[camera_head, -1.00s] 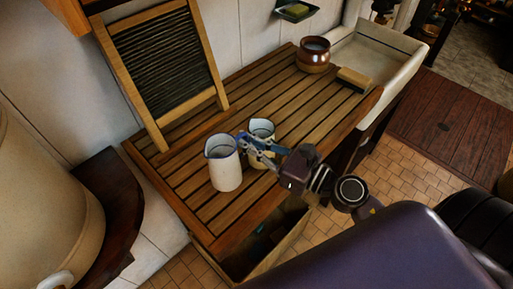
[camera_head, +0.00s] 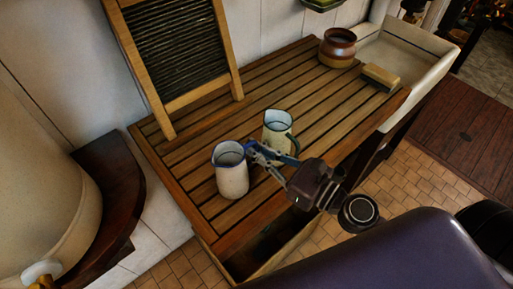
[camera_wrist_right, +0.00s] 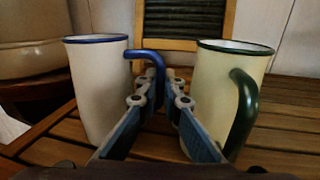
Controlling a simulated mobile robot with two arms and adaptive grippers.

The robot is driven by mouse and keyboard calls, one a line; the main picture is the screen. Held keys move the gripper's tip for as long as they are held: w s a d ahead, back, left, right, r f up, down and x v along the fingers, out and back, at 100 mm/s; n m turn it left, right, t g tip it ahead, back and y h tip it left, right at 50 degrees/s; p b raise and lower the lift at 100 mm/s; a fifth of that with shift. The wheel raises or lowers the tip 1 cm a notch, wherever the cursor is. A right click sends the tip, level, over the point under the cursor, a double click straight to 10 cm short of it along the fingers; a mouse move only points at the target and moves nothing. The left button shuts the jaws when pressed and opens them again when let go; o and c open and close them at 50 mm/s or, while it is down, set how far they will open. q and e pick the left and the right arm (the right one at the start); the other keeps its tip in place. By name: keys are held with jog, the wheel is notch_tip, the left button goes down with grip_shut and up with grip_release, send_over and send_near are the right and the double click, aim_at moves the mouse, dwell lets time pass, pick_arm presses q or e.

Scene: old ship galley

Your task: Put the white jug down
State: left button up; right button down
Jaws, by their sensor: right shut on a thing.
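The white jug (camera_head: 232,178) with a blue rim and blue handle stands upright at the near left part of the slatted wooden top (camera_head: 190,185). It also shows at the left of the right wrist view (camera_wrist_right: 97,95). My right gripper (camera_head: 266,153) comes in from the right and is shut on its blue handle; in the wrist view the fingertips (camera_wrist_right: 160,88) meet at the handle. The jug's base appears at the slats, but I cannot tell for certain whether it touches. My left gripper is not in view.
A cream jug (camera_head: 277,126) with a green rim and handle stands just right of the gripper. A washboard (camera_head: 180,50) leans at the back. A brown pot (camera_head: 337,50) and a brush or block (camera_head: 381,76) are by the pale sink (camera_head: 440,55). The middle slats are clear.

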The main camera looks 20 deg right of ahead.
jog(key=shift+s+f, duration=0.1)
jog(key=c, duration=2.4)
grip_release()
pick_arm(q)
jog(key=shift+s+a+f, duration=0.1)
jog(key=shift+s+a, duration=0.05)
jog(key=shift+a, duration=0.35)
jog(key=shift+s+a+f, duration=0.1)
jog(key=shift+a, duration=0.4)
pick_arm(e)
jog(key=shift+d, duration=0.1)
jog(key=b+v, duration=0.6)
jog(key=v, duration=0.4)
jog(key=shift+f+b, duration=0.1)
jog(key=shift+b, duration=0.25)
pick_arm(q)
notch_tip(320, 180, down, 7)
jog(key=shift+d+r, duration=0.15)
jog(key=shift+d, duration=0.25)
pick_arm(e)
jog(key=shift+v, duration=0.9)
